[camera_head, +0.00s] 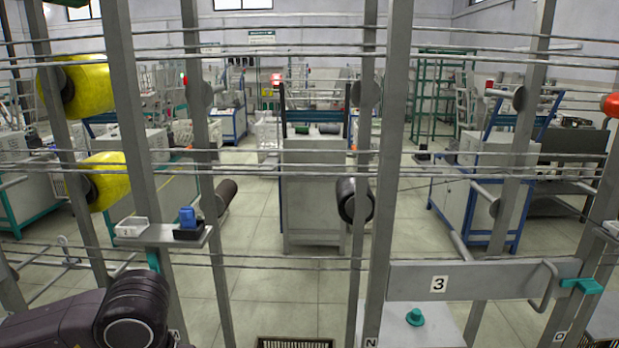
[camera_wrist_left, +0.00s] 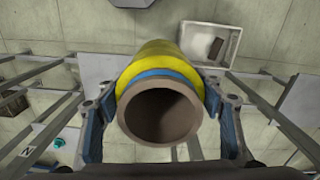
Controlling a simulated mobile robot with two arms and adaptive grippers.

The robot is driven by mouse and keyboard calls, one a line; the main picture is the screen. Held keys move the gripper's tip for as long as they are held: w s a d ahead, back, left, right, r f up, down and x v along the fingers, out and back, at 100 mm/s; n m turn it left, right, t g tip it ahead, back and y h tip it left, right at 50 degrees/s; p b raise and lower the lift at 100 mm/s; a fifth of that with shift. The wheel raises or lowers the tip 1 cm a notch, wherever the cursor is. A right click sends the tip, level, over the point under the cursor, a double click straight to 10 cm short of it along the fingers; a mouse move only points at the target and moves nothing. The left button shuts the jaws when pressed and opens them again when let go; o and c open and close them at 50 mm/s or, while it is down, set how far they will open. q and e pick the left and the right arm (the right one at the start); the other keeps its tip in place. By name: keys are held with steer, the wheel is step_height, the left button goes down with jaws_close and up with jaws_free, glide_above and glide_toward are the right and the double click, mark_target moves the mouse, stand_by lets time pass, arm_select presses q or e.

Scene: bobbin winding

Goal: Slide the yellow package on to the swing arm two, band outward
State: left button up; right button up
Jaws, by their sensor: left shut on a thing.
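In the left wrist view, my left gripper (camera_wrist_left: 160,102) is shut on a yellow package (camera_wrist_left: 166,58), with one finger on each side. A blue band (camera_wrist_left: 158,77) runs round the package at the end facing the camera. The brown tube (camera_wrist_left: 158,118) sticks out past the band, its open mouth facing the camera. In the head view only my left arm shows at the lower left; its gripper and the held package are out of frame. I cannot tell which arm of the rack is swing arm two. My right gripper is not in view.
The rack's posts and wires cross the head view. Two other yellow packages (camera_head: 88,86) hang at its left. A black package (camera_head: 354,202) and a bare brown tube (camera_head: 226,193) are mid-rack. A small shelf (camera_head: 160,238) holds small items. A plate marked 3 (camera_head: 470,281) is at right.

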arm_select(q)
steer(key=shift+s+m, duration=0.25)
steer(key=shift+m, duration=0.35)
steer(key=shift+w, duration=0.15)
